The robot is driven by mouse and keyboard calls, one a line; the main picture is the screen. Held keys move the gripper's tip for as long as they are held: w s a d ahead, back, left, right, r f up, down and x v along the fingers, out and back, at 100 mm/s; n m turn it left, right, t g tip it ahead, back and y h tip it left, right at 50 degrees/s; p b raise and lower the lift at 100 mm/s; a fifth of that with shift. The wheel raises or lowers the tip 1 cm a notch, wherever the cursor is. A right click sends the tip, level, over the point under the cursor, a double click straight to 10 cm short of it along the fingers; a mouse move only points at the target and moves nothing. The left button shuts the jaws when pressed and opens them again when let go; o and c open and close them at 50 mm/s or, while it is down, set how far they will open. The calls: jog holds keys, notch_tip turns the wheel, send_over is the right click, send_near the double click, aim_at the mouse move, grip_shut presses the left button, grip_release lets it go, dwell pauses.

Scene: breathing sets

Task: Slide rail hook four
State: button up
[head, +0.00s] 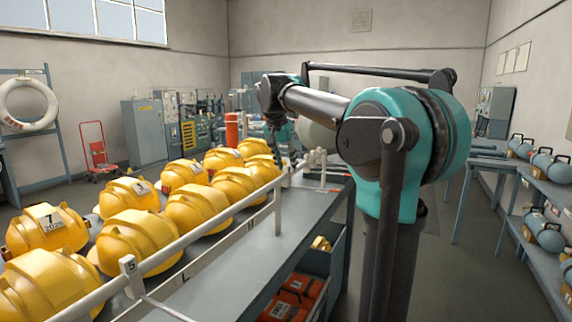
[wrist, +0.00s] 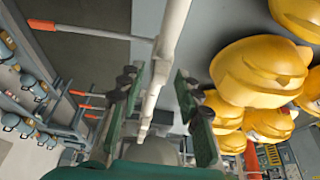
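A white rail (head: 215,232) runs along the front edge of the bench beside the yellow helmets. It carries a plate marked 5 near its left end. A white hook or arm with an orange end (head: 328,190) sits by the rail's far end; I cannot read a number four. In the wrist view, a white bar (wrist: 163,60) passes between the green finger pads of my gripper (wrist: 159,78). Gaps show on both sides, so the gripper looks open. White arms with orange ends (wrist: 85,94) lie to the left. In the head view my gripper (head: 279,148) is partly hidden at the far end.
Yellow helmets (head: 192,207) fill the bench behind the rail and lie close right of my gripper in the wrist view. Orange cases (head: 295,290) sit under the bench (head: 262,252). A shelf with grey cylinders (head: 545,165) stands at the right. Floor is clear between.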

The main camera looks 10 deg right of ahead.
grip_shut()
jog(key=shift+s, duration=0.1)
jog(key=s+a, duration=0.4)
jog(key=s, duration=0.1)
jog(key=s+a, duration=0.4)
jog(key=s, duration=0.2)
jog(key=s+a, duration=0.4)
jog(key=s, duration=0.1)
jog(key=shift+s+a, duration=0.2)
jog(key=shift+s, duration=0.2)
jog(key=shift+o, duration=0.8)
grip_release()
jog(key=shift+r, duration=0.1)
jog(key=v, duration=1.1)
jog(key=shift+r, duration=0.4)
jog(key=shift+s, duration=0.1)
